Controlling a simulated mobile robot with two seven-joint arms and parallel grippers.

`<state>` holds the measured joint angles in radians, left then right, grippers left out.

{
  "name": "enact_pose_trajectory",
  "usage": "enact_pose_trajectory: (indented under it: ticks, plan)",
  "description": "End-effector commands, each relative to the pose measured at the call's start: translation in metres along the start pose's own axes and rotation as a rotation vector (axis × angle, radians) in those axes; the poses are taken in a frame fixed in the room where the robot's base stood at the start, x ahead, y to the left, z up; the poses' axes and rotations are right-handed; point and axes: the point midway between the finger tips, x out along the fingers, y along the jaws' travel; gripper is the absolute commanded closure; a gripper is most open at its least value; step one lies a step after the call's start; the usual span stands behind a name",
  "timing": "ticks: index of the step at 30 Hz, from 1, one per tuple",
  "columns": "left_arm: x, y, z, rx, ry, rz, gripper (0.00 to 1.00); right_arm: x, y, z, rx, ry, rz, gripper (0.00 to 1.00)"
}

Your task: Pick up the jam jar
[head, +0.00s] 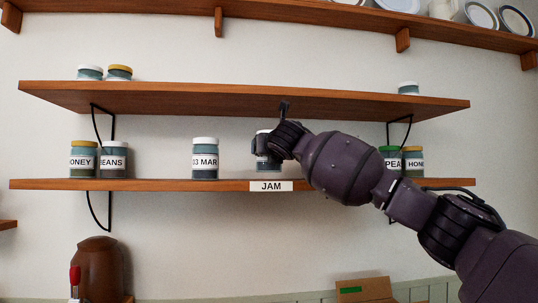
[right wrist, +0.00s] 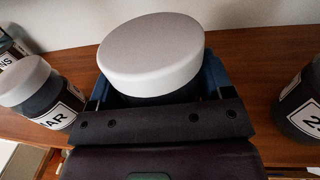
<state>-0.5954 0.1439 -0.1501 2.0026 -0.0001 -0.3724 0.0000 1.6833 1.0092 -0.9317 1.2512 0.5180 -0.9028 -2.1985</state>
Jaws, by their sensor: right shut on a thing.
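A dark jar with a white lid (head: 262,150) is above the lower shelf, over the white JAM tag (head: 271,186) on its edge. My right gripper (head: 272,148) is shut on this jar from the right side. In the right wrist view the jar's white lid (right wrist: 150,50) rises between the blue fingers. The jar's own label is hidden, and its lower part is partly covered. Its base looks slightly higher than its neighbour's, but I cannot tell for certain whether it is clear of the shelf. My left gripper is out of view.
A jar labelled 03 MAR (head: 205,158) stands to the left. HONEY (head: 83,158) and BEANS (head: 114,159) jars stand at far left, PEA (head: 390,161) and another HONEY jar (head: 413,161) at right. The upper shelf (head: 200,98) hangs close above. Another jar (right wrist: 302,105) stands right in the wrist view.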

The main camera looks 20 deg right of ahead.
Motion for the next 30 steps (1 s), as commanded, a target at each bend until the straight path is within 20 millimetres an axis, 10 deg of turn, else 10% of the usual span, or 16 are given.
enact_pose_trajectory:
  ticks: [11, 30]
  plan:
    - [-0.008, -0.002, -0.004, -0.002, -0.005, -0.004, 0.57, -0.002, 0.001, 0.053, 0.001, -0.005, 0.001, 0.63]
    - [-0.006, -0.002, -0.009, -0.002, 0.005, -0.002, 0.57, -0.073, 0.008, 0.050, -0.003, -0.005, 0.004, 0.63]
